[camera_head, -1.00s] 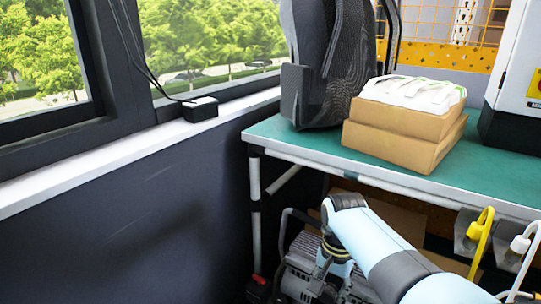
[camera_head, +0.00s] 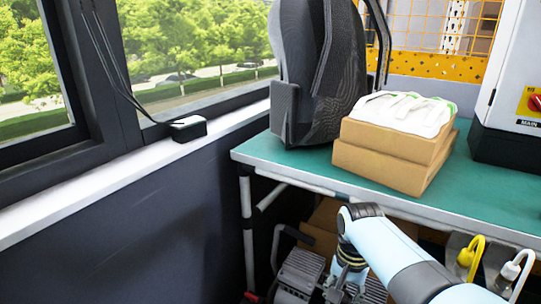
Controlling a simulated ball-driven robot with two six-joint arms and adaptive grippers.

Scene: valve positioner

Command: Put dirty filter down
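I cannot make out a dirty filter for certain in this view. My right arm comes in from the lower right, with its pale blue link in front of the workbench (camera_head: 480,205). Its wrist bends downward below the bench's front edge. My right gripper (camera_head: 343,290) points down beside grey ribbed machinery (camera_head: 302,268) under the bench. Its fingertips are hard to make out at the bottom of the picture, so I cannot tell whether it is open or holds anything. My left gripper is out of view.
A cardboard box (camera_head: 382,163) with white packets (camera_head: 405,112) stands on the bench. A dark backpack-like object (camera_head: 315,75) stands left of it. A control cabinet (camera_head: 515,75) is at right. Yellow (camera_head: 470,258) and white plugs (camera_head: 512,268) hang under the front edge. A black box (camera_head: 188,128) sits on the windowsill.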

